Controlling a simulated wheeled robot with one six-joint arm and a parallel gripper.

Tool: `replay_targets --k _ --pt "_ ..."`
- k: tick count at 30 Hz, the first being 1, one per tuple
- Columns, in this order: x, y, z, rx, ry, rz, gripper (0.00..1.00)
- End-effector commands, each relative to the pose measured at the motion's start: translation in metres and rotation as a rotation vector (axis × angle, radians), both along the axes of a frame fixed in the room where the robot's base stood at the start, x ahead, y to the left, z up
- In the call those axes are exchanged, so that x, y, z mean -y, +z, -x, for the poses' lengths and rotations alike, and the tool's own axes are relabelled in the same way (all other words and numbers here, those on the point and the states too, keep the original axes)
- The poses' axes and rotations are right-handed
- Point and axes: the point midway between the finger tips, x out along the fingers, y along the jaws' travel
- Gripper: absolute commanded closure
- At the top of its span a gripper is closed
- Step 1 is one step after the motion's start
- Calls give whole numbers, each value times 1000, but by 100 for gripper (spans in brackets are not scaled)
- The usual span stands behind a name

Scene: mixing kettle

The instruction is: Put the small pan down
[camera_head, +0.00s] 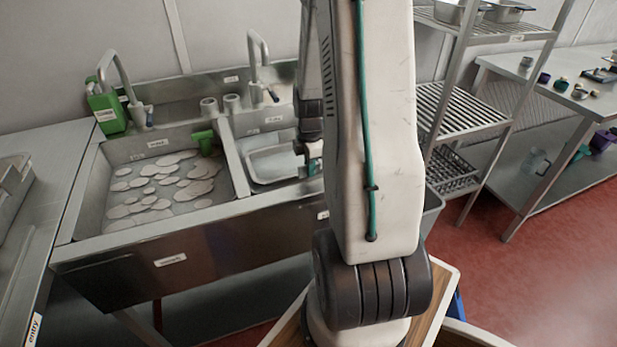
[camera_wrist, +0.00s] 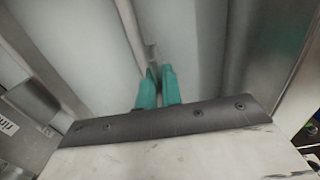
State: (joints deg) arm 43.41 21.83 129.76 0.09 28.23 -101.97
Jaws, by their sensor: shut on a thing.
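The small pan (camera_head: 274,166) is a shallow rectangular steel pan. In the head view it is at the right basin of the sink, and its right part is hidden behind my arm. My gripper (camera_wrist: 159,88) has teal fingertips close together, shut on a thin upright metal edge that I take to be the pan's rim. Pale grey metal fills the wrist view on both sides of that edge. In the head view only a bit of my gripper shows beside the arm, at the pan's right end. I cannot tell whether the pan's underside touches anything.
The left sink basin (camera_head: 120,219) holds foamy water, with a green handle (camera_head: 204,141) at its right wall. A green bottle (camera_head: 106,108) and two taps stand behind. A slatted steel rack (camera_head: 450,112) is to the right, and a steel table (camera_head: 570,100) is beyond it.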

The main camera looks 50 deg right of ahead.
Motion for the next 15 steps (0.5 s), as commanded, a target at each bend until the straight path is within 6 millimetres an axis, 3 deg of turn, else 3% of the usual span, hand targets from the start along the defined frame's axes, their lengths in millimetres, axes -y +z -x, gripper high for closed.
replay_targets --k 9,15 --pt "0 -38 0 -2 0 -1 100" --pt "0 -40 0 2 0 1 100"
